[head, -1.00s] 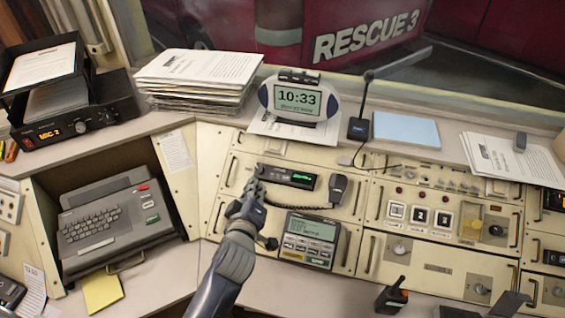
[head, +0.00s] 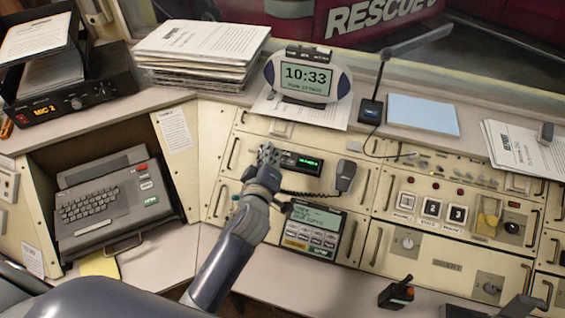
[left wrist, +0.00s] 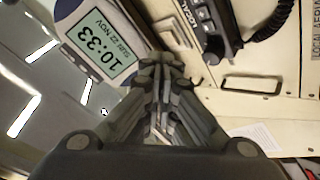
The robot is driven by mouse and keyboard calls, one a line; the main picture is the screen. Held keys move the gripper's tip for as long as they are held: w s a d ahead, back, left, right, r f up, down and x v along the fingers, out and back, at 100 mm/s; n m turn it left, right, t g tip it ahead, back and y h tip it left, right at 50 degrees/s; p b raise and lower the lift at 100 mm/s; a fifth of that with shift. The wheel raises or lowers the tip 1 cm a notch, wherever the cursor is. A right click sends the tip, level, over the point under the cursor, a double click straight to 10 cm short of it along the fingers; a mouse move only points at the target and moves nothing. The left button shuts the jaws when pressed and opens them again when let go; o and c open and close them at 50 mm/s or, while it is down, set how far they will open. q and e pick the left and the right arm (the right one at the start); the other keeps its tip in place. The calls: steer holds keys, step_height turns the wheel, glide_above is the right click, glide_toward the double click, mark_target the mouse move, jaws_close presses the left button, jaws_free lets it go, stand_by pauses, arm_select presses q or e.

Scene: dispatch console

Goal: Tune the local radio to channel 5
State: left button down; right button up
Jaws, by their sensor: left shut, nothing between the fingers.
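The local radio (head: 308,163) is a slim black unit with a lit green display, set in the cream console below the clock; the display text is too small to read. Its handset (head: 344,176) hangs at its right on a coiled cord. In the left wrist view, a black panel marked LOCAL (left wrist: 181,22) shows at the top beside a black handset (left wrist: 216,32). My left gripper (head: 267,152) is shut and empty at the radio's left end, covering part of it. It also shows in the left wrist view (left wrist: 163,64). Contact cannot be told. My right gripper is not visible.
The clock (head: 306,76) stands on the shelf behind the radio. A keypad unit (head: 312,231) sits just below it. A microphone (head: 371,108) stands behind right, and a paper stack (head: 200,75) behind left. Another radio (head: 70,101) is at far left.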

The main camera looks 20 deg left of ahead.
mark_target(283, 160)
arm_select(q)
steer(key=shift+w+f+b, duration=0.55)
steer(key=shift+f+b, duration=0.15)
steer(key=shift+f, duration=0.2)
steer(key=shift+w+f+b, duration=0.6)
steer(key=shift+f+b, duration=0.1)
steer(key=shift+f, duration=0.15)
steer(key=shift+w+f+b, duration=0.55)
steer(key=shift+f+b, duration=0.15)
steer(key=shift+f, duration=0.2)
steer(key=shift+w+f+b, duration=0.25)
steer(key=shift+f+b, duration=0.1)
steer(key=shift+b, duration=0.1)
steer(key=shift+w+f, duration=0.15)
steer(key=shift+f, duration=0.05)
steer(key=shift+r, duration=0.1)
steer(key=shift+s+r+p, duration=0.3)
steer(key=shift+s+r, duration=0.15)
steer(key=shift+r, duration=0.05)
